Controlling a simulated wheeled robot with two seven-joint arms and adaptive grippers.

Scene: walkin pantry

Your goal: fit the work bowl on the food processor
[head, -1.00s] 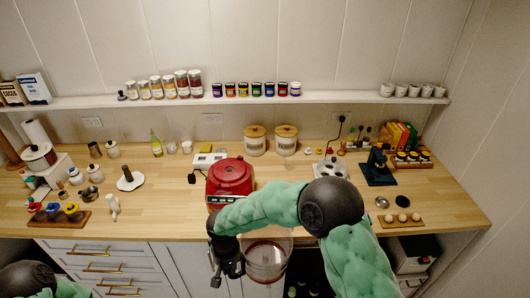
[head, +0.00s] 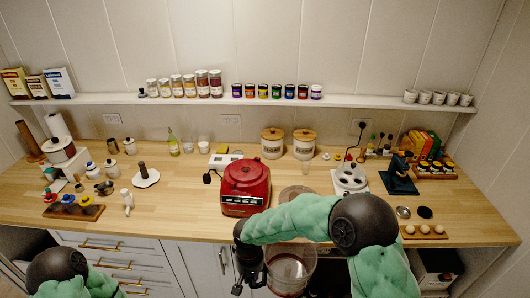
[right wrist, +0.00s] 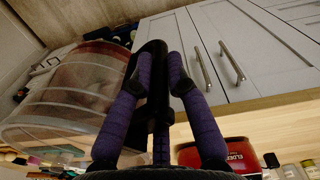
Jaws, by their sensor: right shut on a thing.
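The red food processor base (head: 246,190) stands on the wooden counter near its front edge, with a row of controls on its front. The clear work bowl (head: 291,268) is held in front of the counter edge, below and right of the base in the head view. My right gripper (head: 250,270) is shut on the bowl's black handle. In the right wrist view, the purple fingers (right wrist: 165,75) lie along both sides of the handle (right wrist: 155,60), with the bowl (right wrist: 75,95) at the left. The red base (right wrist: 222,155) shows at the bottom there. My left gripper is out of view.
A flat round item (head: 296,193) lies right of the base, partly behind my right arm. White drawers and cabinets (head: 205,265) are below the counter.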

